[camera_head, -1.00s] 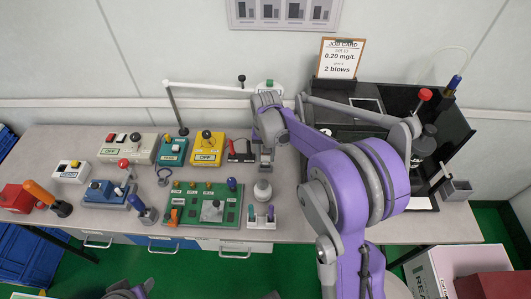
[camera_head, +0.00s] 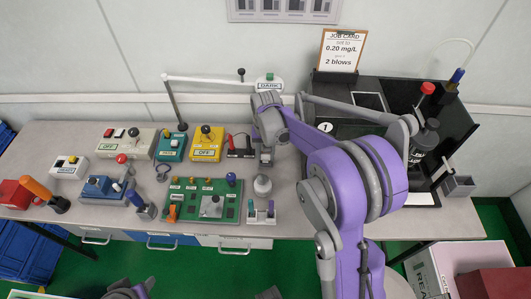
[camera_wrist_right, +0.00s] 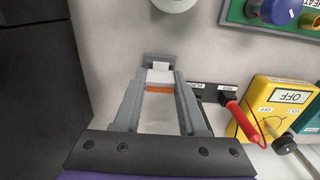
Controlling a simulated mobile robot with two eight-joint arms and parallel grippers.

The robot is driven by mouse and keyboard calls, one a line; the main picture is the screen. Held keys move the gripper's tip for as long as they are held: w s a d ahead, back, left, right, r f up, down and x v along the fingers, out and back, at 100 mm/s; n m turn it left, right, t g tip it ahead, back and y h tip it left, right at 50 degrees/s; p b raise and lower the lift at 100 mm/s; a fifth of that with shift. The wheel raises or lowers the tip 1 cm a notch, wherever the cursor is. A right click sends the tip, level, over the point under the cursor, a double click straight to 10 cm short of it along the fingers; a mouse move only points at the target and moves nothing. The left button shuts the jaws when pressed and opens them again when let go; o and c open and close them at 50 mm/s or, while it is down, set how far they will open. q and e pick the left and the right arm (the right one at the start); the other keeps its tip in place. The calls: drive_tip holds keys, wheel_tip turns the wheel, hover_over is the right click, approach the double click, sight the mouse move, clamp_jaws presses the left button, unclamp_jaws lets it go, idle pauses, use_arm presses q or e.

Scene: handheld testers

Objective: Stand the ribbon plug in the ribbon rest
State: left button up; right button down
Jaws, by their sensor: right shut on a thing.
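My right gripper (camera_head: 266,160) is low over the bench, left of the black station. In the right wrist view its fingers (camera_wrist_right: 161,72) are shut on a pale block with an orange band, which looks like the ribbon plug (camera_wrist_right: 159,78). A small grey piece (camera_wrist_right: 160,57) shows just beyond the fingertips. It may be the ribbon rest, but I cannot tell whether the plug touches it. The plug's lower end is hidden. In the head view, the wrist and fingers mostly hide the plug. My left gripper does not show clearly.
A red probe (camera_wrist_right: 232,110) on a dark holder and the yellow meter (camera_head: 207,144) lie left of my gripper in the head view. A pale round-topped item (camera_head: 262,185) and the green board (camera_head: 203,202) are nearer the front. The black station (camera_head: 350,145) stands right.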

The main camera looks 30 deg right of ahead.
drive_tip(key=shift+f+b, duration=0.5)
drive_tip(key=shift+f, duration=0.3)
drive_tip(key=shift+c, duration=2)
unclamp_jaws()
wheel_tip(320, 180, up, 11)
drive_tip(key=shift+f+p, duration=0.1)
drive_tip(key=shift+p, duration=0.35)
drive_tip(key=shift+s+a+r, duration=0.15)
drive_tip(key=shift+s+r, duration=0.05)
drive_tip(key=shift+r, duration=0.05)
drive_tip(key=s+a+n+t+p, duration=0.2)
drive_tip(key=s+a, duration=0.3)
drive_tip(key=s, duration=0.5)
drive_tip(key=s+a+r+n+t+p, duration=0.1)
drive_tip(key=s+a+n+t+p, duration=0.1)
drive_tip(key=s, duration=0.8)
drive_tip(key=a+n+t, duration=0.1)
drive_tip(key=a+n, duration=0.1)
drive_tip(key=a, duration=0.1)
drive_tip(key=shift+s+r+p, duration=0.25)
drive_tip(key=shift+s+p, duration=0.1)
drive_tip(key=shift+p, duration=0.05)
